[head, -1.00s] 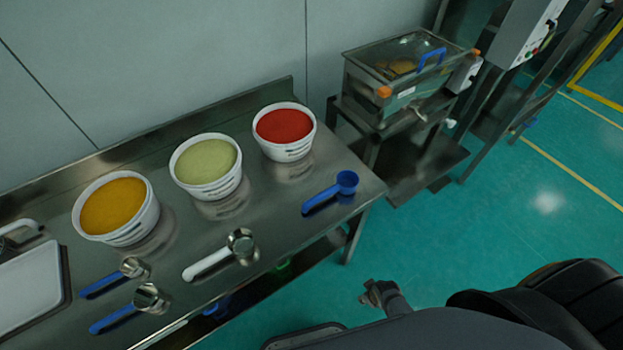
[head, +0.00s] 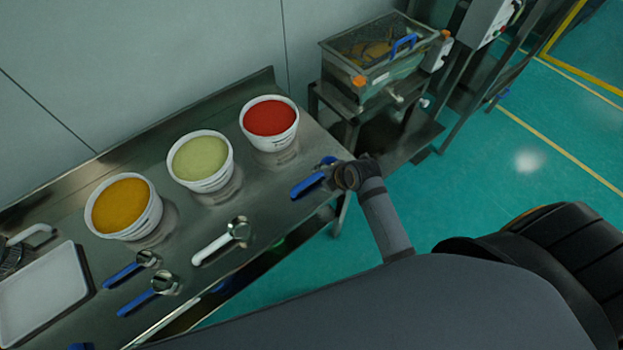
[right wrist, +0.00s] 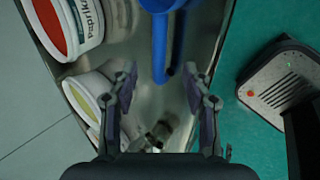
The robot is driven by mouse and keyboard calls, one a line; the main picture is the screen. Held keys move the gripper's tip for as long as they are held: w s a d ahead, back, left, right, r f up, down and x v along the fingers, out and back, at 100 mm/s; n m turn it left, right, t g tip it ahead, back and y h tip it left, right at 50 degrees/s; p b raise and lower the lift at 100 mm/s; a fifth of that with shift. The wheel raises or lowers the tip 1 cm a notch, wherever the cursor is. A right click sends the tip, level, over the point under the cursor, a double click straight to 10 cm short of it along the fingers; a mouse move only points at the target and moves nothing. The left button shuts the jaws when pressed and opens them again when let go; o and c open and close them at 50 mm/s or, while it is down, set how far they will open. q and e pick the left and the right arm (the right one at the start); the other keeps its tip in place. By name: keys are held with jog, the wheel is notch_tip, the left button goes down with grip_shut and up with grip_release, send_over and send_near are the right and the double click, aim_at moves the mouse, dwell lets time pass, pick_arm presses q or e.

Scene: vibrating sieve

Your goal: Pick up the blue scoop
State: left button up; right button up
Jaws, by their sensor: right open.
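The all-blue scoop (head: 308,185) lies on the right end of the steel table in the head view, handle toward the front left. My right gripper (head: 348,173) is at its bowl end and partly hides the bowl. In the right wrist view, the scoop's handle (right wrist: 160,50) points down between the open fingers of my right gripper (right wrist: 159,86); its bowl is cut off at the top edge. The fingers stand apart on both sides, with nothing gripped. My left gripper is not in view.
White tubs of red (head: 270,118), pale green (head: 200,160) and orange powder (head: 121,207) stand along the back of the table. A white-handled scoop (head: 212,248) and two blue-handled metal scoops (head: 125,273) (head: 137,302) lie in front. A tray (head: 42,292) is at left; the sieve machine (head: 375,75) stands behind right.

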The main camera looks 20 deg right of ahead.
aim_at(311, 181)
jog(key=x, duration=0.4)
jog(key=shift+w, duration=0.1)
jog(key=p+x, duration=0.1)
jog(key=x, duration=0.3)
jog(key=shift+a+f+p, duration=0.3)
jog(key=shift+p, duration=0.1)
jog(key=shift+w+f, duration=0.2)
jog(key=shift+f, duration=0.05)
jog(key=shift+s+r, duration=0.1)
jog(key=shift+s, duration=0.05)
jog(key=c, duration=0.4)
grip_shut()
